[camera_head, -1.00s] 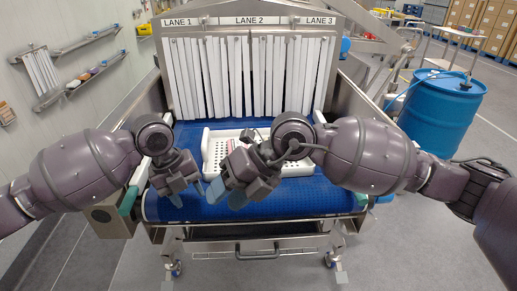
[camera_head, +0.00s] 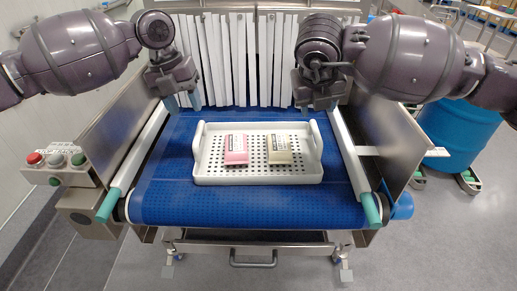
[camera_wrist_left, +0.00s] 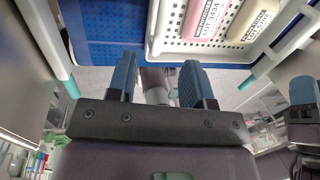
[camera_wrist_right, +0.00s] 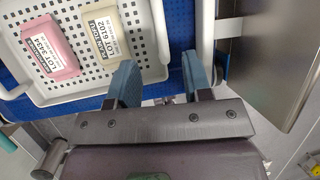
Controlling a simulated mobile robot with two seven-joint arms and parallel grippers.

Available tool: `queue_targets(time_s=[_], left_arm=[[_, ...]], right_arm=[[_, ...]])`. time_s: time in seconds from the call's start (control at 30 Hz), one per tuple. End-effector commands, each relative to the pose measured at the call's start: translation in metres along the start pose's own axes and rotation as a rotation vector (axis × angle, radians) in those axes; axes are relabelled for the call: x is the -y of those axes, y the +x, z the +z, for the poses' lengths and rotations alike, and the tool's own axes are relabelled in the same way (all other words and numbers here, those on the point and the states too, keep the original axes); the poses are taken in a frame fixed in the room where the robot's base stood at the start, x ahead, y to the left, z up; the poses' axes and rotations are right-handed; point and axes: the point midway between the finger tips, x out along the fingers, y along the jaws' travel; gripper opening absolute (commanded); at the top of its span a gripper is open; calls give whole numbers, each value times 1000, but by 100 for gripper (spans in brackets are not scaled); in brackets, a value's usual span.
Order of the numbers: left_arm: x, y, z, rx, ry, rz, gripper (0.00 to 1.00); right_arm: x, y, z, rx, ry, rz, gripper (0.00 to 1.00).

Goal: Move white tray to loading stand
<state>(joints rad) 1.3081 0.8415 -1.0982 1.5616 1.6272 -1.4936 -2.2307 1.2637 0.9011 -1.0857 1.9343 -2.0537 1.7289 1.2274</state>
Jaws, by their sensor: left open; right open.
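The white tray (camera_head: 210,172) lies flat on the blue conveyor belt (camera_head: 165,195), with raised handles at its left and right ends. It carries a pink pack (camera_head: 237,150) and a cream pack (camera_head: 283,150) side by side. My left gripper (camera_head: 183,103) is open and empty, above the belt beyond the tray's left end. My right gripper (camera_head: 318,106) is open and empty, above the belt beyond the tray's right end. The tray's edge also shows in the left wrist view (camera_wrist_left: 158,30) and in the right wrist view (camera_wrist_right: 160,35). I cannot make out a loading stand.
White strip curtains (camera_head: 240,65) hang behind the belt. Metal side walls (camera_head: 385,140) flank it. A button box (camera_head: 55,160) is at the left and a blue barrel (camera_head: 458,130) at the right. Bare floor lies in front.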

Motion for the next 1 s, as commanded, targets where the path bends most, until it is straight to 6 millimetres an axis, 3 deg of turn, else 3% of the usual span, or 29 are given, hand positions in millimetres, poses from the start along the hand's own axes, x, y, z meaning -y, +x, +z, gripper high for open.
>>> queue_targets(time_s=[0.23, 0.7, 1.0], left_arm=[[0, 14, 0, -2, 0, 1, 46], [0, 83, 0, 0, -1, 1, 46], [0, 107, 0, 0, -2, 0, 46]], right_arm=[[0, 13, 0, -3, 0, 0, 45], [0, 84, -1, -3, 0, 1, 45], [-1, 106, 0, -2, -2, 3, 45]])
